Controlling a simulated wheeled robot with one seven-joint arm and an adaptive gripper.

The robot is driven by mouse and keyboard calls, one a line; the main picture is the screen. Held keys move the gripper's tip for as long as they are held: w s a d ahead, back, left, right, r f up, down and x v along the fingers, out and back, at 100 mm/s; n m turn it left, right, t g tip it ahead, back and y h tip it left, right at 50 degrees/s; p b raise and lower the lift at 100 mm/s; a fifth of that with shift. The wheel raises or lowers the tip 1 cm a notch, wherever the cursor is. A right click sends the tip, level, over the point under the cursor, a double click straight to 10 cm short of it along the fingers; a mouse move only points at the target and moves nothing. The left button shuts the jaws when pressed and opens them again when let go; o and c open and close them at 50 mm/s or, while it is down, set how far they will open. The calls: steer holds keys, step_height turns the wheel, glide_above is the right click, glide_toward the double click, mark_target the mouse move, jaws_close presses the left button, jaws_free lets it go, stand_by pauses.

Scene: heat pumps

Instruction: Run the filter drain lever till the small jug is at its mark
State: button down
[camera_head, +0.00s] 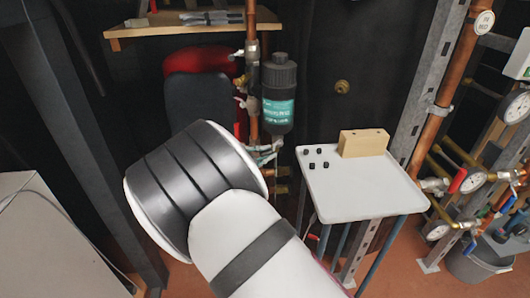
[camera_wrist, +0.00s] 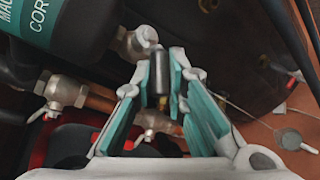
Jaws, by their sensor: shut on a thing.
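The filter is a black canister (camera_head: 279,95) with a teal label on the copper pipe. Its lower part (camera_wrist: 75,35) fills the upper left of the wrist view. In the wrist view my gripper (camera_wrist: 160,68) has its two teal-padded fingers closed on a dark lever handle (camera_wrist: 158,75) below the filter, by a brass and steel valve fitting. In the head view my arm hides the gripper and the lever. A small pale round thing (camera_wrist: 290,138) at the right of the wrist view may be the small jug; I cannot make out its mark or water level.
A white tray table (camera_head: 350,195) with a wooden block (camera_head: 363,143) and small black pieces stands to the right. A red and dark vessel (camera_head: 198,90) is behind the pipe. Gauges and copper pipes line the right side, above a grey bucket (camera_head: 478,262).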

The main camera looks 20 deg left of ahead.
steer(key=shift+r, duration=0.15)
steer(key=c, duration=1.6)
jaws_free()
steer(key=v, duration=1.2)
steer(key=shift+r, duration=0.15)
